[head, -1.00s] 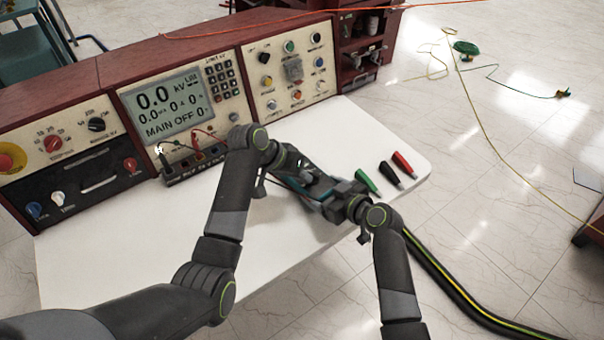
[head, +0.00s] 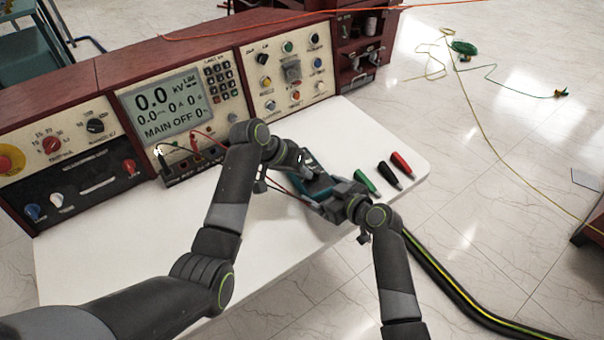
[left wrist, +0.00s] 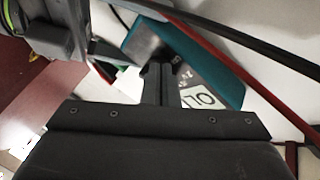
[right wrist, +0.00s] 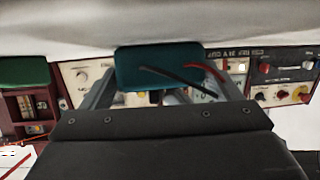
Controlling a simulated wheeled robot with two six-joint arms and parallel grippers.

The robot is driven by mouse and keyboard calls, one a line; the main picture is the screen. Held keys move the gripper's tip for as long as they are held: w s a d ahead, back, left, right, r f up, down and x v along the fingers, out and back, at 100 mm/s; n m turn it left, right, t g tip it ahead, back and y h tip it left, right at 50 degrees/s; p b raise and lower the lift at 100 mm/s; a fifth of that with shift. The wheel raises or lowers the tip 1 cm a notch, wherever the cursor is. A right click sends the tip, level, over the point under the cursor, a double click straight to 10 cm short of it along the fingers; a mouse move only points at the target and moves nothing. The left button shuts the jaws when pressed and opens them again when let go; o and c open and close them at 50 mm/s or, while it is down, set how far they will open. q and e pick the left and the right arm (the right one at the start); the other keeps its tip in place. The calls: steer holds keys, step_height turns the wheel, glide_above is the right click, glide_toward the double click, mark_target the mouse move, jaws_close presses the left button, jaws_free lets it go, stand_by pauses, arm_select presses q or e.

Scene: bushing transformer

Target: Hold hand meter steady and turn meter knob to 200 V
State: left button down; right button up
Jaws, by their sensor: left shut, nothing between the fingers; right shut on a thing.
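The hand meter (head: 318,183), teal with a dark face, is held above the white table near its front edge. Its display (left wrist: 202,97) shows in the left wrist view. My right gripper (right wrist: 160,72) is shut on the meter's teal end. My left gripper (head: 301,160) is shut and empty, at the meter's far side in the head view. In the left wrist view its closed fingers (left wrist: 158,82) lie in front of the meter's face, and I cannot tell whether they touch it. I cannot make out the knob or its setting.
The control panel with its large display (head: 163,102) stands behind the table (head: 130,250). Red and black leads run from the panel's sockets towards the meter. Green (head: 366,182), black (head: 389,175) and red (head: 402,163) plugs lie on the table to the right.

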arm_select(q)
steer(key=v, duration=1.1)
steer(key=w+d+r+m+y, duration=0.1)
steer(key=w+d+m+y, duration=0.3)
steer(key=d, duration=0.6)
steer(key=shift+n+t+y, duration=0.3)
steer(key=shift+n, duration=0.4)
steer(key=x, duration=1)
steer(key=shift+w+d, duration=0.15)
steer(key=shift+w, duration=0.25)
steer(key=shift+s+a+r, duration=0.1)
steer(key=shift+s+a, duration=0.5)
steer(key=shift+s, duration=0.2)
steer(key=shift+s+a+r, duration=0.1)
steer(key=shift+s+a, duration=0.55)
steer(key=shift+s, duration=0.1)
